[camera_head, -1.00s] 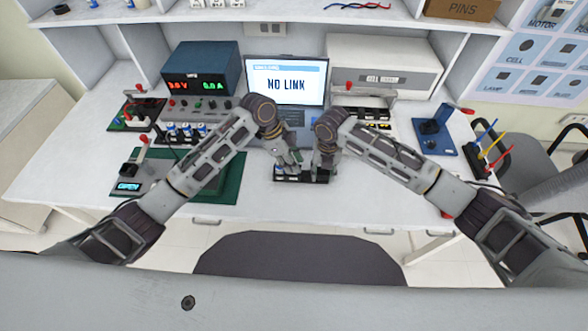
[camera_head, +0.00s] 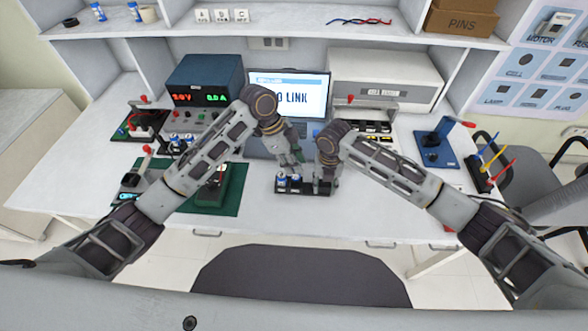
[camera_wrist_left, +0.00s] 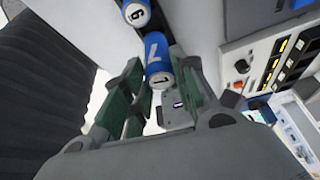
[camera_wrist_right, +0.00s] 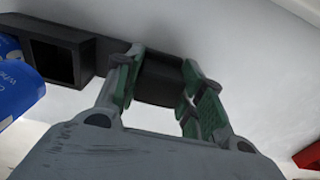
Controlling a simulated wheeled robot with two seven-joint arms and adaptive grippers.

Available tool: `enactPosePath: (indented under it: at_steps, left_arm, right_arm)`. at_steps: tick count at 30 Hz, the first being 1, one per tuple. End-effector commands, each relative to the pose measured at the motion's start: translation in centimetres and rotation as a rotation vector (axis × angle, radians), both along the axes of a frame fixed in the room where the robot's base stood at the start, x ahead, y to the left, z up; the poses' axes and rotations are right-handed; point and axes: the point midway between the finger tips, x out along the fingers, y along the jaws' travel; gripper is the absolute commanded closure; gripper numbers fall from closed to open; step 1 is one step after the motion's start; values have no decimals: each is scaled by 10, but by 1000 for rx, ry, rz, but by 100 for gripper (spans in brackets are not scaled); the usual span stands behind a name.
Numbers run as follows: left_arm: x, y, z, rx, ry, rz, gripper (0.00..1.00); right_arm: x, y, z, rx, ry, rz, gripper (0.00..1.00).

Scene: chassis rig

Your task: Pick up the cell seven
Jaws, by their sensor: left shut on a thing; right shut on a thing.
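Cell seven (camera_wrist_left: 155,46), a blue cylinder marked 7 with a 1 on its pale end, is between the fingers of my left gripper (camera_wrist_left: 160,85). In the head view, my left gripper (camera_head: 292,161) is just above the black cell holder (camera_head: 305,191). My right gripper (camera_head: 325,187) is shut on the holder's right end; in the right wrist view, its fingers (camera_wrist_right: 163,80) clamp the black holder (camera_wrist_right: 160,78) beside an open square slot. A blue cell (camera_wrist_right: 15,85) shows at the left there. Another blue cell (camera_wrist_left: 135,12), marked 6 or 9, shows in the left wrist view.
A laptop (camera_head: 300,85) stands behind the grippers, partly covered by my left arm. A green mat (camera_head: 232,185) lies left of the holder. A blue device (camera_head: 435,148) stands at the right. The white desk's front right area (camera_head: 385,215) is clear.

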Motion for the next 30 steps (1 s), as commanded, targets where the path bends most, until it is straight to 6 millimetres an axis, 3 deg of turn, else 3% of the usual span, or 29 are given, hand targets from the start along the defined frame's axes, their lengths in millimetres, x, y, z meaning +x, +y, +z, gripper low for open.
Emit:
enactPosePath:
  at_steps: [3, 10, 30]
  left_arm:
    - [0, 0, 18, 0, -3, -1, 99]
    - [0, 0, 37, -1, -1, -1, 99]
    - [0, 0, 40, -1, 0, 0, 99]
  right_arm:
    - [-1, -1, -2, -3, 3, -1, 86]
    - [-1, -1, -2, -3, 3, -1, 86]
    - [-1, -1, -2, -3, 3, -1, 86]
